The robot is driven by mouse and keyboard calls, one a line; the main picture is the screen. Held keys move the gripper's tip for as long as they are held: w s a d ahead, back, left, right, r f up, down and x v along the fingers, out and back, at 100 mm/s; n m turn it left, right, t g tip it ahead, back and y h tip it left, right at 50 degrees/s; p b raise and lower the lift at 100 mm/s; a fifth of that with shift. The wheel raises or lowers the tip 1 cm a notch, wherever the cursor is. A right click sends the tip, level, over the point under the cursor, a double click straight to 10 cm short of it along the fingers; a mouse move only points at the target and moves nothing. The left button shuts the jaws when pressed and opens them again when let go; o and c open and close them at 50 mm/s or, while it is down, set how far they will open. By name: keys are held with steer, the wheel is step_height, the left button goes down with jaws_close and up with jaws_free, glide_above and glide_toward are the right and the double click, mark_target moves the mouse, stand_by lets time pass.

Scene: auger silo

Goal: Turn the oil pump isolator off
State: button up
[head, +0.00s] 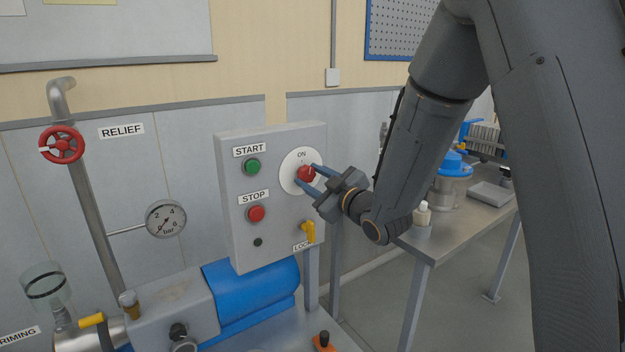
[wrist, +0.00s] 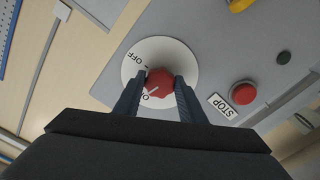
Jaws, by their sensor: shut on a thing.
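The isolator is a red knob (head: 306,173) on a round white plate (head: 288,184) at the upper right of the grey control box (head: 240,215). ON is printed at the plate's top in the head view. In the wrist view the red knob (wrist: 159,82) shows a white mark pointing toward ON, with OFF at the plate's upper left. My gripper (head: 308,177) reaches in from the right, its two blue fingers on either side of the knob. My gripper (wrist: 160,90) is shut on the knob in the wrist view. The fingers hide the knob's sides.
The box also carries a green START button (head: 252,166), a red STOP button (head: 256,213) and a yellow lock piece (head: 308,231) below the knob. A blue motor (head: 250,290) lies under the box. A bench (head: 455,235) with containers stands at right.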

steer(key=m, duration=0.4)
steer(key=shift+m, duration=0.3)
steer(key=m, duration=0.3)
steer(key=shift+a+m, duration=0.1)
steer(key=shift+m, duration=0.2)
steer(key=m, duration=0.3)
steer(key=shift+r+m, duration=0.1)
steer(key=shift+m, duration=0.2)
steer(key=shift+m+p, duration=0.45)
steer(key=shift+m, duration=1.25)
steer(key=o, duration=1)
steer(key=shift+o, duration=0.2)
steer(key=shift+s, duration=0.15)
steer(key=b+v, duration=0.2)
steer(key=v, duration=0.5)
steer(key=shift+s+d, duration=0.2)
steer(key=shift+s, duration=0.05)
